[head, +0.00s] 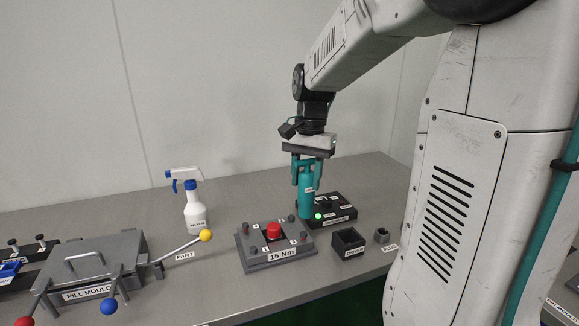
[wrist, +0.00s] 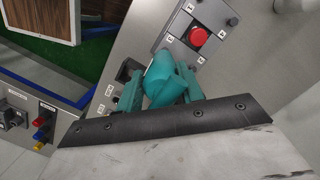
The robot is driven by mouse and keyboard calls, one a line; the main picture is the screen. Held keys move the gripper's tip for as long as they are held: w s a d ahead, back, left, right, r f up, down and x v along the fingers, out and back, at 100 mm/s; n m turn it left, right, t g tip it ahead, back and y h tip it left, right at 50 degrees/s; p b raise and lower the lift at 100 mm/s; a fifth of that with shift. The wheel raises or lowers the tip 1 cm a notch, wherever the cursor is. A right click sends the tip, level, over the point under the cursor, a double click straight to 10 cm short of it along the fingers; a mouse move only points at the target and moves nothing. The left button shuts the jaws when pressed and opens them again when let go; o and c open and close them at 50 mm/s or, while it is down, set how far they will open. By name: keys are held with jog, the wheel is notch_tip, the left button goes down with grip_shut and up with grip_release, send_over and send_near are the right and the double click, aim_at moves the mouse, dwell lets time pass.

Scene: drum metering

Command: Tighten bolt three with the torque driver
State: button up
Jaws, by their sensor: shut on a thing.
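My gripper (head: 306,172) points down and is shut on the teal torque driver (head: 306,198). The driver is upright in the head view, its lower end at the left edge of a black dock (head: 340,213) with a lit green lamp. I cannot tell whether it touches the dock. The grey bolt plate (head: 277,258), marked 35 Nm, is just left of it, with a red knob (head: 274,231) and bolts at its corners.
A small black open box (head: 348,243) and a grey ring (head: 382,235) are near the front edge. A spray bottle (head: 195,208) stands behind a yellow-knobbed lever (head: 205,236). The pill mould (head: 90,268) is at left. The bench behind the plate is mostly clear.

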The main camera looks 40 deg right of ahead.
aim_at(304, 203)
jog(key=shift+w+f, duration=0.25)
jog(key=shift+f, duration=2.65)
jog(key=shift+s+f, duration=0.1)
jog(key=shift+f, duration=0.85)
dwell(0.9)
dwell(0.3)
jog(key=shift+r, duration=2.5)
